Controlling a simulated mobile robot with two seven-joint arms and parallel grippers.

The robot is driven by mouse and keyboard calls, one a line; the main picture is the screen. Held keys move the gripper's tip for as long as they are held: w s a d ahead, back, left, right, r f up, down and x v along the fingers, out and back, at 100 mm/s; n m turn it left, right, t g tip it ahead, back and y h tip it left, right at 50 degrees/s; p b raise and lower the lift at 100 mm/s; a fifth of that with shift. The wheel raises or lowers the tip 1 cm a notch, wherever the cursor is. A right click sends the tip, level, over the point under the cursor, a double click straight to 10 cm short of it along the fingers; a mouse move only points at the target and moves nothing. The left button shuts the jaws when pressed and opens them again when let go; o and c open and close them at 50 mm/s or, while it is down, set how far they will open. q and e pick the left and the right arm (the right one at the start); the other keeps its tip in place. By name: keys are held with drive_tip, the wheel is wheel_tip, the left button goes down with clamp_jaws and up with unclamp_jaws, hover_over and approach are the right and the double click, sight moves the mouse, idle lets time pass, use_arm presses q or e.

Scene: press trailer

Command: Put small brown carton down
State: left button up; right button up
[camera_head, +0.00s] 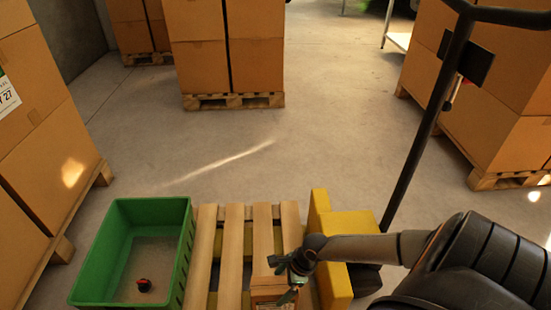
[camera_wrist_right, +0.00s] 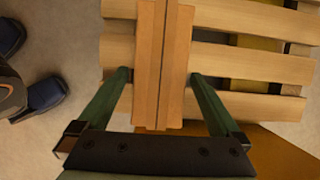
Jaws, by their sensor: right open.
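The small brown carton (camera_head: 268,292) is on the slatted wooden pallet (camera_head: 234,250) at the bottom middle of the head view, partly hidden by my gripper. In the right wrist view the carton (camera_wrist_right: 163,60) shows as a long brown shape with a lengthwise seam, above pale slats. My right gripper (camera_head: 288,268) is open at the carton. In the wrist view its two green fingers (camera_wrist_right: 158,76) stand on either side of the carton, with a gap on the left and little or none on the right. My left gripper does not show.
A green crate (camera_head: 118,228) left of the pallet holds a small red and black object (camera_head: 144,285). A yellow block (camera_head: 332,226) and a dark upright pole (camera_head: 432,115) stand at the right. Stacked large cartons (camera_head: 225,50) line the back and sides. The middle floor is clear.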

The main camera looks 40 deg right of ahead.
drive_tip(key=p+v, duration=0.2)
drive_tip(key=v, duration=0.4)
drive_tip(key=shift+s+r, duration=0.1)
drive_tip(key=shift+r, duration=0.1)
drive_tip(key=shift+d+r+p, duration=0.15)
drive_tip(key=shift+r+p, duration=0.15)
drive_tip(key=shift+p, duration=0.05)
drive_tip(key=a+r+m+t+y, duration=0.1)
drive_tip(key=a+r+m+y, duration=0.3)
drive_tip(key=a, duration=0.5)
drive_tip(key=a+r+m+y, duration=0.1)
drive_tip(key=a+r+y, duration=0.2)
drive_tip(key=a+r, duration=0.5)
drive_tip(key=a+r+m+t+y, duration=0.3)
drive_tip(key=a+r+m+y, duration=0.25)
drive_tip(key=a+r, duration=0.5)
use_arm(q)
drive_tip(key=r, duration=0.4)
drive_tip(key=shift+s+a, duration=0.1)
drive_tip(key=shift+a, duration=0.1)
use_arm(e)
drive_tip(key=d+r+m+t, duration=0.4)
drive_tip(key=r+m+t, duration=0.3)
drive_tip(key=r+m, duration=0.4)
drive_tip(key=s+d+r+m+t, duration=0.1)
drive_tip(key=d+r+m+t, duration=0.2)
drive_tip(key=r+m+t, duration=0.5)
wheel_tip(320, 180, up, 9)
drive_tip(key=m, duration=0.4)
drive_tip(key=shift+d, duration=0.4)
